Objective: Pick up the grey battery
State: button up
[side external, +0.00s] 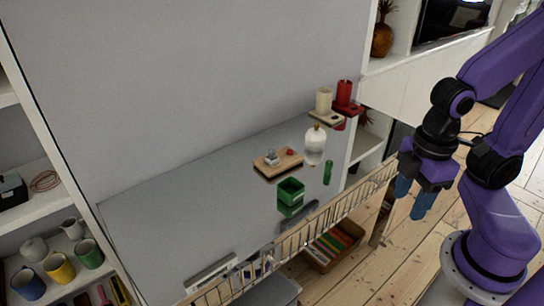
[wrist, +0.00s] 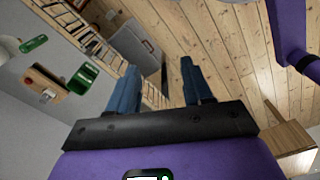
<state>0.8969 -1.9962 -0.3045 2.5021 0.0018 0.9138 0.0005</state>
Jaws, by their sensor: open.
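I cannot pick out a grey battery for certain. A small grey item (side external: 272,158) sits on a wooden board (side external: 264,170) beside a small red piece, too small to identify. A dark grey, elongated shape (side external: 300,214) shows near the front edge of the grey tabletop (side external: 190,200), also unclear. My gripper (side external: 411,204) has blue fingers pointing down, to the right of the table and well apart from these things. In the wrist view, its fingers (wrist: 159,70) are spread and nothing is between them.
A green open container (side external: 290,193), a green cylinder (side external: 328,173) and a pale rounded bottle (side external: 314,145) stand on the tabletop. Cream and red candle-like cylinders stand behind. A slatted rail (side external: 305,235) runs along the front edge.

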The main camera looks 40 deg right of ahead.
jog(key=shift+o, duration=0.7)
jog(key=w+a+f+n+t+h, duration=0.1)
jog(key=w+a+f+n+h, duration=0.15)
jog(key=w, duration=0.85)
jog(key=w+a+f+n+t+h, duration=0.1)
jog(key=w+a+f+n+h, duration=0.2)
jog(key=w, duration=0.9)
jog(key=w+a+f+n+t+h, duration=0.1)
jog(key=w+a+n+h, duration=0.2)
jog(key=w, duration=0.8)
jog(key=n+t+h, duration=0.1)
jog(key=t+h, duration=0.1)
jog(key=h, duration=0.3)
send_near(272, 151)
jog(key=shift+y, duration=0.35)
jog(key=x, duration=0.3)
jog(key=r+x, duration=0.1)
jog(key=x, duration=0.1)
jog(key=shift+d, duration=0.45)
jog(key=shift+f+x, duration=0.15)
jog(key=shift+x, duration=1.15)
jog(key=shift+f+x, duration=0.2)
jog(key=shift+x, duration=1.15)
jog(key=shift+w+a, duration=0.1)
jog(key=shift+a, duration=0.1)
